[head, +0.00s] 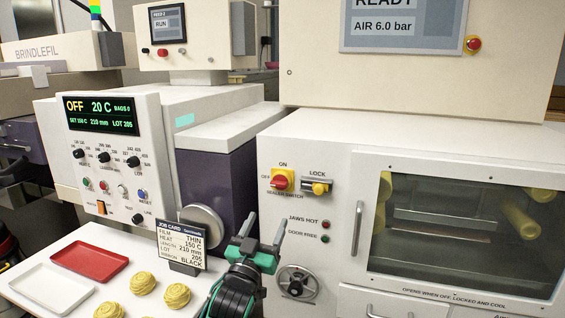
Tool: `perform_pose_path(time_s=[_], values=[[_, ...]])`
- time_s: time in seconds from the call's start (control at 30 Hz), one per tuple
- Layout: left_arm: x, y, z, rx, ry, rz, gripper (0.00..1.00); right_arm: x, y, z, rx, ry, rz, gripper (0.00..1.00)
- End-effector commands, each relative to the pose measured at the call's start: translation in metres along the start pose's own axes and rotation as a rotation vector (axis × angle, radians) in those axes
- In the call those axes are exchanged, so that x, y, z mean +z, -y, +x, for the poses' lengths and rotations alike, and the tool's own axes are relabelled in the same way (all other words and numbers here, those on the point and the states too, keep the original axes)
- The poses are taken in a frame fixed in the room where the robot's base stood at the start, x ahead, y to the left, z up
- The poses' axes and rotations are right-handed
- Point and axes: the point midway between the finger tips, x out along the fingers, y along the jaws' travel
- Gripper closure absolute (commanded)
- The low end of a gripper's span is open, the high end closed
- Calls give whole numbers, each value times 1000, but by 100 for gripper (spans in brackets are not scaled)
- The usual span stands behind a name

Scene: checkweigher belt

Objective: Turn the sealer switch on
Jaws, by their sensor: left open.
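The sealer switch (281,181) is a red knob on a yellow plate on the front of the white machine cabinet, with OFF printed at its left and ON above it. Its exact pointing is too small to tell. The display (103,114) on the control box at the left reads OFF and 20 C. My left gripper (265,224) is open and empty, below and a little left of the switch, apart from it. My right gripper is not in view.
A yellow lock (317,188) sits just right of the switch. Two lamps (326,225), labelled jaws hot and door free, and a handwheel (297,283) are below. A job card (181,246) stands left of my gripper. A windowed door (460,220) is at the right.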

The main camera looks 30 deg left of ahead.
Motion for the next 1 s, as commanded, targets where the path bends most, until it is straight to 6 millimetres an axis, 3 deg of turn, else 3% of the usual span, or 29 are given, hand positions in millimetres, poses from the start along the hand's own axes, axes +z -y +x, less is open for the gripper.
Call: perform_pose_path(time_s=[0.03,0.1,0.2,0.37,0.8,1.0], values=[[-6,5,4,-8,14,6,35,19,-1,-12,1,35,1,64],[-5,10,4,-16,27,11,35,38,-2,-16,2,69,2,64],[-3,12,6,-21,35,14,35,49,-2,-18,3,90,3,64],[-4,13,22,-21,34,13,35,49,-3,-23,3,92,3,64],[-2,15,110,-22,32,13,35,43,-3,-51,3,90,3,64],[1,15,134,-22,34,12,35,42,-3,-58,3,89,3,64]])
